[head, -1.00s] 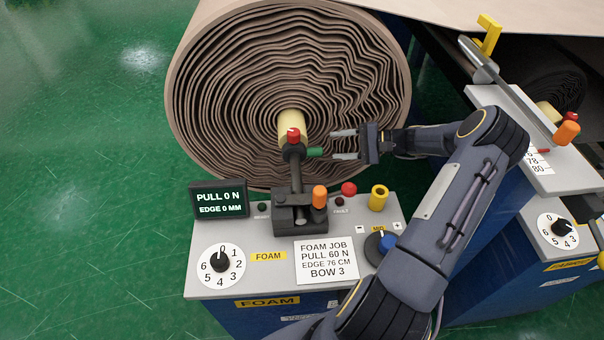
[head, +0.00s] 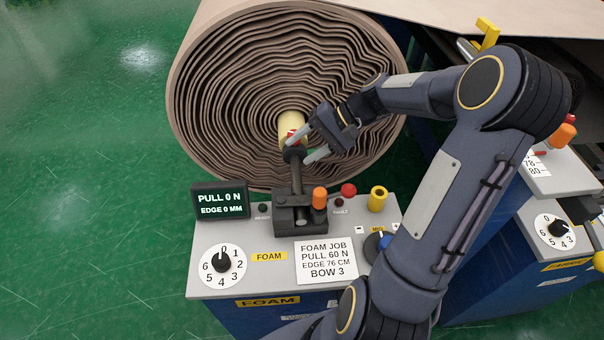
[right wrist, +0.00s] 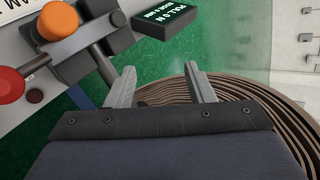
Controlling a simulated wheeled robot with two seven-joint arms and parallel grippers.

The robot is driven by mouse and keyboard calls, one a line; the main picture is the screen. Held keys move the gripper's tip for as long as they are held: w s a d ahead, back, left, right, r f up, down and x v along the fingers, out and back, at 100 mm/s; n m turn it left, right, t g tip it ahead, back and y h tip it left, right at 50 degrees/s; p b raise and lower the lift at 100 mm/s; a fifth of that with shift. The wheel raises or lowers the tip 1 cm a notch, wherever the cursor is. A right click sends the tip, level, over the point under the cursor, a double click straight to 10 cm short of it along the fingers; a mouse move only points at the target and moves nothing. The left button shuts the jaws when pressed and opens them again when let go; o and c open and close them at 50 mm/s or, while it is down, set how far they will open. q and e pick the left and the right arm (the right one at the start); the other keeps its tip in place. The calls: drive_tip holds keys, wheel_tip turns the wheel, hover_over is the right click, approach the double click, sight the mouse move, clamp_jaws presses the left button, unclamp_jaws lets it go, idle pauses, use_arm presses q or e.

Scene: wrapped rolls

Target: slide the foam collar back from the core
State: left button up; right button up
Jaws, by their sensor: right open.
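The foam collar (head: 291,155) is a dark ring at the top of a grey arm (head: 296,180), in front of the roll's pale yellow core (head: 291,122). A red knob on it is partly hidden by a finger. My right gripper (head: 300,151) is open at the collar, its fingers reaching in from the right. I cannot tell whether they touch it. In the right wrist view the gripper (right wrist: 161,72) shows both fingers apart with green floor between them. The collar's green handle is hidden now. My left gripper is not in view.
The brown foam roll (head: 225,75) stands behind. The foam console (head: 340,215) in front has an orange knob (head: 319,197), a red button (head: 348,189), a yellow ring post (head: 377,198) and a display (head: 219,199) reading PULL 0 N, EDGE 0 MM. Floor at left is clear.

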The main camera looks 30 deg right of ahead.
drive_tip(key=s+a+r+n+h+p, duration=0.1)
drive_tip(key=s+a+r+n+h, duration=0.2)
drive_tip(key=s+a+r, duration=0.3)
drive_tip(key=shift+s+a+n+g+h, duration=0.5)
drive_tip(key=shift+s+a, duration=0.75)
drive_tip(key=shift+s, duration=1.45)
drive_tip(key=shift+w, duration=0.1)
drive_tip(key=m+t+y+b, duration=0.55)
drive_tip(key=m+t, duration=0.25)
drive_tip(key=m, duration=0.3)
approach(302, 154)
drive_tip(key=d+f, duration=0.2)
drive_tip(key=d, duration=0.1)
drive_tip(key=x, duration=0.7)
drive_tip(key=shift+w+a+r, duration=0.15)
drive_tip(key=shift+w, duration=0.25)
clamp_jaws()
